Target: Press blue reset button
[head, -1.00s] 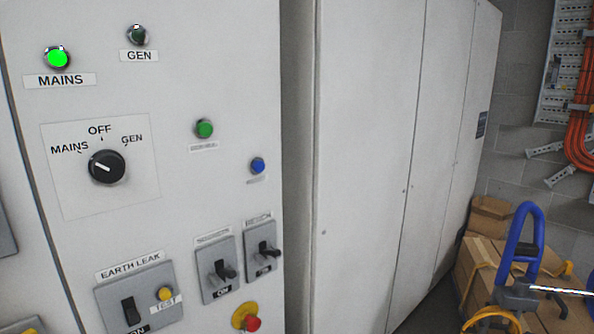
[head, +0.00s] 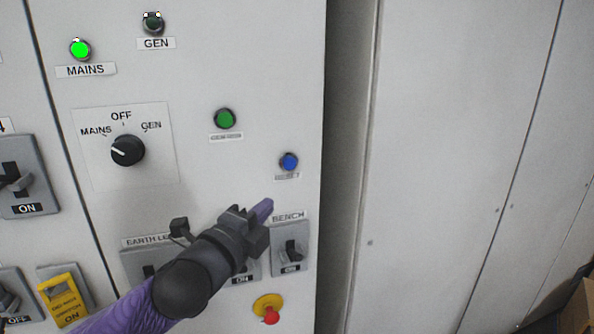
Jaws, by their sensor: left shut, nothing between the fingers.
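The blue reset button (head: 289,162) is a small round button on the right side of the light grey panel (head: 220,70), with a RESET label (head: 288,176) under it. My left gripper (head: 264,208) comes in from the lower left, its purple fingers shut and empty. In the picture its tips show below and a little left of the blue button, apart from it. My left arm covers part of the earth leak switch and a switch beside it. My right gripper is not in view.
A green button (head: 225,119) sits up and left of the blue one. The rotary selector (head: 128,151) points to MAINS. The BENCH switch (head: 291,250) and a red stop button (head: 270,315) on yellow lie below. Grey cabinets (head: 450,150) stand to the right.

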